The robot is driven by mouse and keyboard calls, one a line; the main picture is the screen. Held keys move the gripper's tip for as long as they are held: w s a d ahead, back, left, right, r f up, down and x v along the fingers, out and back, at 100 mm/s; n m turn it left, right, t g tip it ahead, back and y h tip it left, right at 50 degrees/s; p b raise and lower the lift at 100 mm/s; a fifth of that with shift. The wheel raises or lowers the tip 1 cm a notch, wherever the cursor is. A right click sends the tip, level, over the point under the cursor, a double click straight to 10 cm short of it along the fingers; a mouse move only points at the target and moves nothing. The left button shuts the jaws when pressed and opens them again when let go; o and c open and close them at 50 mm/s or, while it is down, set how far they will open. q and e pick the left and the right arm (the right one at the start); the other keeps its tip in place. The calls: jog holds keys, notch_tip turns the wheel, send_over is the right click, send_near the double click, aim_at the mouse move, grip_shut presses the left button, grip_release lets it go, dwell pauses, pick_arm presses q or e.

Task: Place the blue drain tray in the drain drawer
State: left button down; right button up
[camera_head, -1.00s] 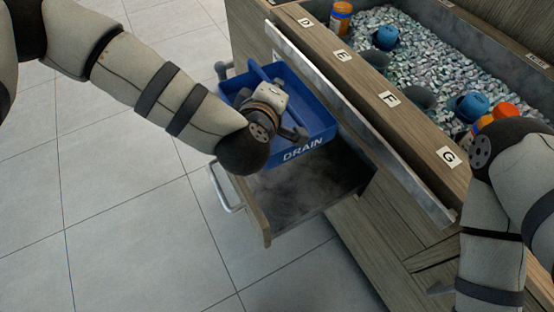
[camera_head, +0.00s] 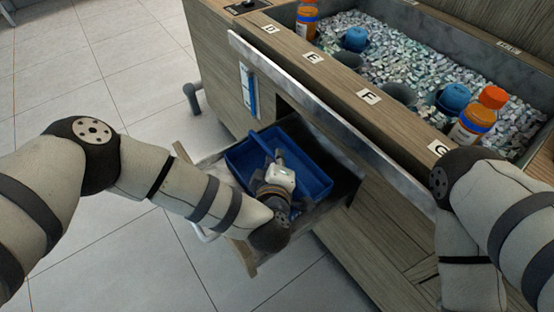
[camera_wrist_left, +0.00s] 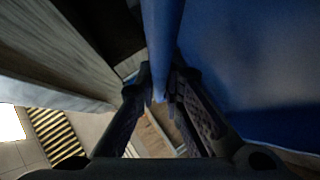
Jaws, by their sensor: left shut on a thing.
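The blue drain tray (camera_head: 313,172) sits low inside the open drain drawer (camera_head: 346,188), its rim near the level of the drawer's sides. Whether its underside touches the drawer floor is hidden. My left gripper (camera_head: 279,160) is over the tray, shut on its blue handle bar. In the left wrist view, the handle (camera_wrist_left: 160,45) runs between the two fingers (camera_wrist_left: 159,95), with the tray's blue wall (camera_wrist_left: 245,60) on the right. My left forearm hides the near-left part of the tray and drawer. My right gripper is not in view; only my right arm shows at right.
The drawer front (camera_head: 243,257) is pulled out from the wooden cabinet (camera_head: 345,232). A metal rail (camera_head: 300,100) juts above the drawer. On top are labels, a bin of pale chips (camera_head: 400,50), and orange bottles (camera_head: 474,117). Tiled floor (camera_head: 110,255) lies free at left.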

pick_arm(q)
jog(key=shift+f, duration=0.15)
jog(key=c, duration=1.7)
grip_release()
jog(key=shift+r, duration=0.25)
jog(key=p+v, duration=0.2)
jog(key=v, duration=1)
jog(key=shift+s+d, duration=0.1)
